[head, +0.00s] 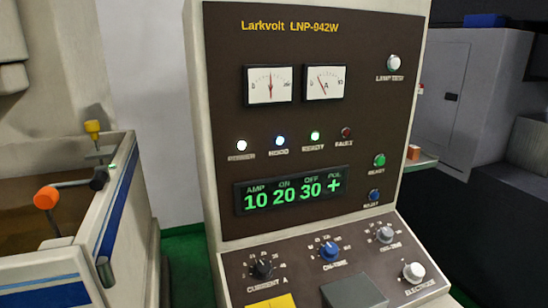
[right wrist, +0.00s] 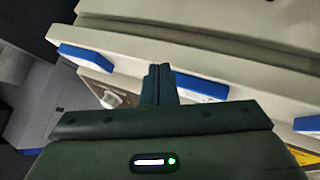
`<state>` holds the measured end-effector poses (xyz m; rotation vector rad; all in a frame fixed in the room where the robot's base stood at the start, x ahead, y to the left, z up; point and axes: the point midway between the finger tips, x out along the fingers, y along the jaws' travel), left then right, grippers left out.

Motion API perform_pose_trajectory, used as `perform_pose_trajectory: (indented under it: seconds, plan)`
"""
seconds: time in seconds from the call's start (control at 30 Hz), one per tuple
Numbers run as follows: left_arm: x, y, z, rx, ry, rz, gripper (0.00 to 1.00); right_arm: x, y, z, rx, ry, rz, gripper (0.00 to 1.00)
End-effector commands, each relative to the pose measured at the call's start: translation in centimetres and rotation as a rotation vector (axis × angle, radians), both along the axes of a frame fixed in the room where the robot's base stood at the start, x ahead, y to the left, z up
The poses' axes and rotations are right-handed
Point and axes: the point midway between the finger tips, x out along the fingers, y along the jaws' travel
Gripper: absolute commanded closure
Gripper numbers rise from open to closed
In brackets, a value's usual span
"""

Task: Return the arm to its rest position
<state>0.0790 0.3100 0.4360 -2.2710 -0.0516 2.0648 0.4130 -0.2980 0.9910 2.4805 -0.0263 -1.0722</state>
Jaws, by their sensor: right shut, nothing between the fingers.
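My right gripper (right wrist: 160,72) shows in the right wrist view with its dark fingers closed together and nothing between them. It is in front of pale machine surfaces with blue strips (right wrist: 92,59); I cannot tell the exact gap. Neither gripper shows in the head view, and my left gripper is in no view.
The sloping console has a black current knob (head: 262,267), a blue knob (head: 329,251) and a white knob (head: 413,271). A pale tank (head: 30,275) with an orange-knobbed lever (head: 47,197) stands left. A grey cabinet (head: 455,95) stands behind at right.

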Motion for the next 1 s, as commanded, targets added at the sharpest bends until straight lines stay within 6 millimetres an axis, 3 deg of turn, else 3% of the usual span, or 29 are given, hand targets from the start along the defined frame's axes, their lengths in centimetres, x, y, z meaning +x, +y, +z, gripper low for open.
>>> perform_pose_trajectory:
  seconds: [0.03, 0.2, 0.43, 0.77, 0.87, 1.0]
  plan:
    - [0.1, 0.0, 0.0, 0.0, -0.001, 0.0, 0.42, -2.1, 0.3, -1.2, 0.04, 0.061, -0.024, 1.0]
    - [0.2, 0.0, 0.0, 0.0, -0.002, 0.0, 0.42, -7.9, 1.4, -3.9, 0.155, 0.235, -0.105, 1.0]
    - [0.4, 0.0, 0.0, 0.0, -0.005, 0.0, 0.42, -14.9, 2.7, -5.9, 0.261, 0.438, -0.204, 1.0]
    - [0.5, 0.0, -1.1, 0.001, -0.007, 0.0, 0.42, -12.3, 1.9, -15.9, 0.259, 0.461, -0.217, 1.0]
    - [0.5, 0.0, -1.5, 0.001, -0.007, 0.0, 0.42, -11.9, 1.6, -19.9, 0.258, 0.473, -0.222, 1.0]
    - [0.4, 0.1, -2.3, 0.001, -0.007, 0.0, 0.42, -12.0, 1.0, -27.1, 0.257, 0.496, -0.232, 1.0]
